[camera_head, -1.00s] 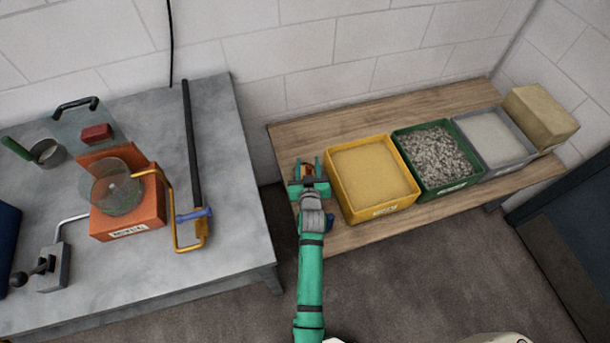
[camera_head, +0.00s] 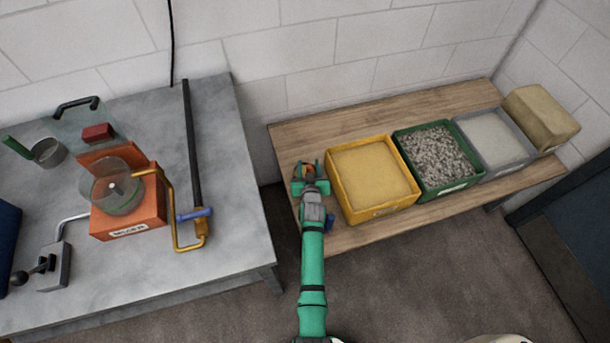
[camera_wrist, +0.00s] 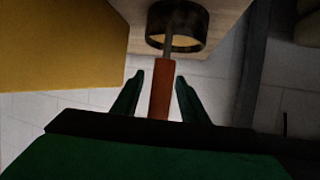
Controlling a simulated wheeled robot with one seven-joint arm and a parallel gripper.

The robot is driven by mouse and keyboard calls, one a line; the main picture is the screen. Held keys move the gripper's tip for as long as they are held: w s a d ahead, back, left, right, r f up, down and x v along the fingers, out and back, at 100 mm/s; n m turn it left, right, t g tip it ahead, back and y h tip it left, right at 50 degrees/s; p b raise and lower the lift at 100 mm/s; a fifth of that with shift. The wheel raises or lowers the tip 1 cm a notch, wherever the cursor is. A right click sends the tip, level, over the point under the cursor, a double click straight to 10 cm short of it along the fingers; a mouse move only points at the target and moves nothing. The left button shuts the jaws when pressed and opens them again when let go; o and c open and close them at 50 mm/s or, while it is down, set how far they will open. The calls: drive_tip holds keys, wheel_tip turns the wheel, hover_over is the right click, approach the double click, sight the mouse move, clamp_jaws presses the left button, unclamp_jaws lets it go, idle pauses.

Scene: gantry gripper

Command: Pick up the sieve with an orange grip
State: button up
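The sieve (camera_wrist: 178,22) shows at the top of the wrist view as a dark round rim with a pale inside, on the wooden bench. Its orange grip (camera_wrist: 161,88) points from the rim toward my gripper. My gripper (camera_wrist: 158,92) is open, with one green finger on each side of the grip and a gap on both sides. In the head view my gripper (camera_head: 309,180) is over the left end of the wooden bench, left of the yellow bin. A small orange patch shows between its fingers there; the rest of the sieve is mostly hidden by the gripper.
A yellow bin (camera_head: 384,209) stands close right of my gripper. A green bin of gravel (camera_head: 451,187), a grey bin (camera_head: 508,167) and a tan block (camera_head: 541,118) follow along the wooden bench (camera_head: 305,143). A metal table with an orange mixer (camera_head: 127,225) is at left, across a gap.

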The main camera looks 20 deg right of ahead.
clamp_jaws()
drive_tip(key=shift+r, duration=0.1)
